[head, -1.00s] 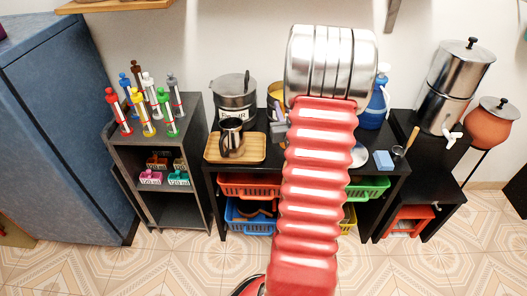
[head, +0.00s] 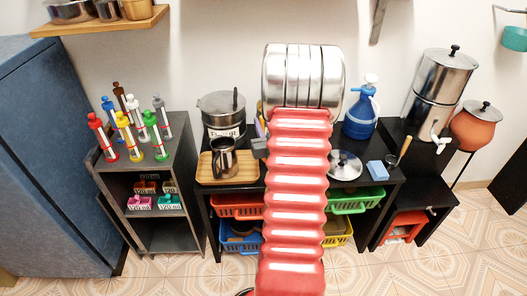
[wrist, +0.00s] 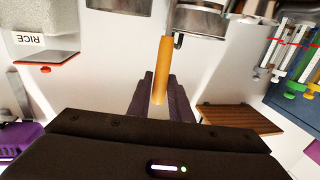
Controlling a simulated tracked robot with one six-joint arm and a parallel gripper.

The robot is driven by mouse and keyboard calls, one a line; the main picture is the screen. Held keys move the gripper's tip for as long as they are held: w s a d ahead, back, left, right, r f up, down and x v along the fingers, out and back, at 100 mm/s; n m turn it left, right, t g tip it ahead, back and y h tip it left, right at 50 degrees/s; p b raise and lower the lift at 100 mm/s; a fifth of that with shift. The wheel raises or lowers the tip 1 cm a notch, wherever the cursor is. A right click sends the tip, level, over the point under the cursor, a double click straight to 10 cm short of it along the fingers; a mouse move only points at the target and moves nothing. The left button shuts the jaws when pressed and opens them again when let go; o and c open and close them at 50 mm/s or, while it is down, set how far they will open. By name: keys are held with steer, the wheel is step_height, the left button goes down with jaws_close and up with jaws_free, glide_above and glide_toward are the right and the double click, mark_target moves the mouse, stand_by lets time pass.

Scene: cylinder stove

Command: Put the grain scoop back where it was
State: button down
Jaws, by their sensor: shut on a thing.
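In the wrist view, my gripper (wrist: 160,98) has its dark purple fingers closed around the orange wooden handle of the grain scoop (wrist: 163,65). The metal part of the scoop rises from the handle towards the top edge of the picture, where it is cut off. In the head view, my red ribbed arm hides the scoop. Only a small grey-purple part, seemingly of my gripper, shows at the arm's left edge near the wooden tray (head: 206,178).
A flour pot (head: 222,112) and metal jug (head: 223,158) stand left of my arm. Right are a lid (head: 345,165), blue pump bottle (head: 360,118), blue sponge (head: 377,170) and steel filter (head: 440,85). A rack of coloured pumps (head: 135,125) stands left. A wall shelf (head: 97,22) overhangs.

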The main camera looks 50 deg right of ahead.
steer(key=shift+f, duration=1.9)
steer(key=shift+f, duration=2.2)
steer(key=c, duration=1.6)
jaws_free()
steer(key=v, duration=1.2)
